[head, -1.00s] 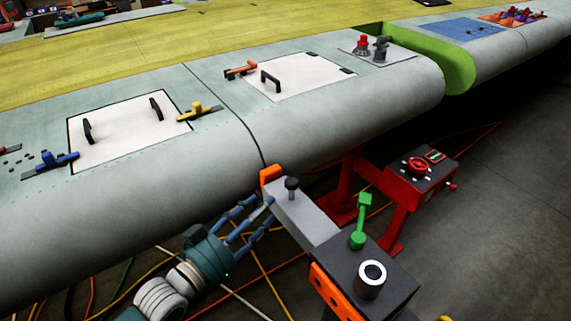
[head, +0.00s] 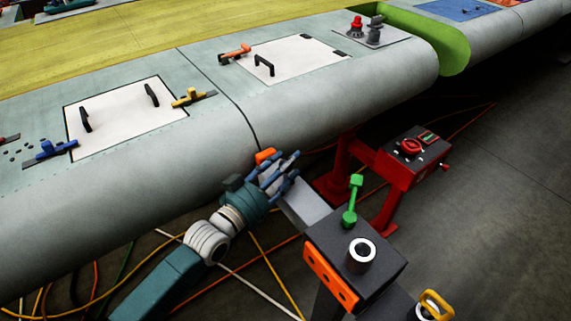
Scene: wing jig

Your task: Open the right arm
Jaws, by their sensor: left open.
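The jig's grey arm (head: 306,208) reaches from a dark box (head: 325,240) toward the underside of the wing's rounded edge. Its orange tip (head: 265,155) sits close to the wing. A green lever (head: 352,200) stands on the dark box. My left gripper (head: 280,170), with blue-grey fingers, is open over the outer part of the grey arm. The fingers hide that part and the black knob on it. I cannot tell whether they touch it. My right gripper is not in view.
The wing (head: 190,155) with white access panels and clamps fills the left and top. A red stand with a control box (head: 412,160) is to the right. A yellow handle (head: 434,305) shows at the bottom. Cables cross the floor; the right floor is mostly clear.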

